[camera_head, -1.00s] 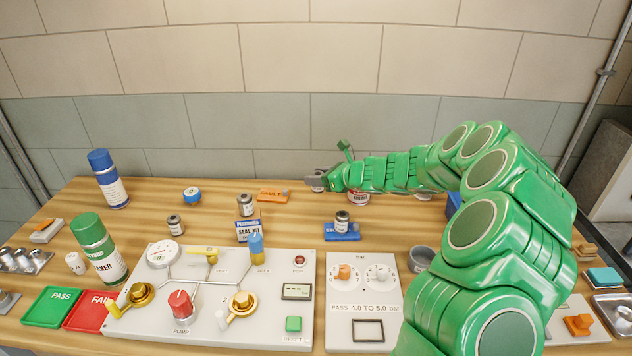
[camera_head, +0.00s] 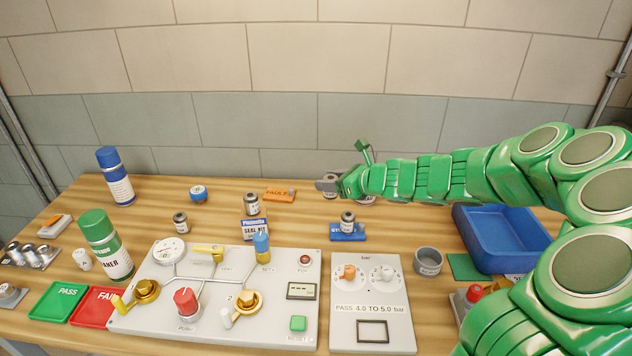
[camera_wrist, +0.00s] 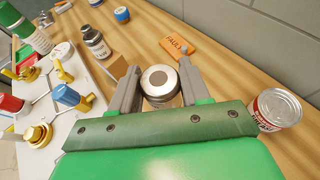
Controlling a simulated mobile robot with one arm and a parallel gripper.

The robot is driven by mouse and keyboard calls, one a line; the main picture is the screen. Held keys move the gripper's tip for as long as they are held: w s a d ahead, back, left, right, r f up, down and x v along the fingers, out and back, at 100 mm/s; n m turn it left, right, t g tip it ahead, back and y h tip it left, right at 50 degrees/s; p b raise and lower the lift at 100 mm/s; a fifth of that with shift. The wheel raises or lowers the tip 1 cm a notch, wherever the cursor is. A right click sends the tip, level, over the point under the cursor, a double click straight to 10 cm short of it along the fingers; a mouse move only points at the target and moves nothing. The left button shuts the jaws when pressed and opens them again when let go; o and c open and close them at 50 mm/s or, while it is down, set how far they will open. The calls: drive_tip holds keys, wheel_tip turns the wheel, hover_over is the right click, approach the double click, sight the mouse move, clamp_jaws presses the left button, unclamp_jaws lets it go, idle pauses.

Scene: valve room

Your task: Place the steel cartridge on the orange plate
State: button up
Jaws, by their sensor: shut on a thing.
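My gripper (camera_head: 326,186) is at the back of the bench, to the right of the orange plate (camera_head: 278,195). In the wrist view my gripper (camera_wrist: 155,92) is shut on the steel cartridge (camera_wrist: 160,82), a round silver can with a dark centre spot, its top facing the camera. The jaws sit on either side of it. The orange plate (camera_wrist: 178,42), marked with dark letters, lies flat beyond the cartridge, apart from it. A small grey piece shows at the plate's edge. The cartridge's lower part is hidden in the wrist view.
A labelled can (camera_wrist: 276,108) stands close to the right of my gripper. Several small bottles, a seal kit box (camera_head: 255,228) and a blue plate (camera_head: 346,237) bearing a bottle stand in front. A blue tray (camera_head: 462,222) is at right. Bare wood surrounds the orange plate.

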drive_tip(key=w+a+r+n+g+y, duration=0.1)
drive_tip(key=w+a, duration=0.1)
drive_tip(key=a, duration=1)
hover_over(279, 193)
drive_tip(key=s, duration=0.1)
drive_tip(key=shift+g, duration=0.3)
drive_tip(key=f, duration=0.8)
drive_tip(key=shift+s+d, duration=0.15)
drive_tip(key=shift+d, duration=0.15)
drive_tip(key=shift+w+a+f, duration=0.25)
drive_tip(key=shift+w+f, duration=0.3)
drive_tip(key=shift+f, duration=0.1)
drive_tip(key=shift+w+f, duration=0.1)
drive_tip(key=shift+f, duration=1.55)
drive_tip(key=shift+f, duration=0.1)
drive_tip(key=o, duration=1.3)
drive_tip(key=shift+c, duration=0.2)
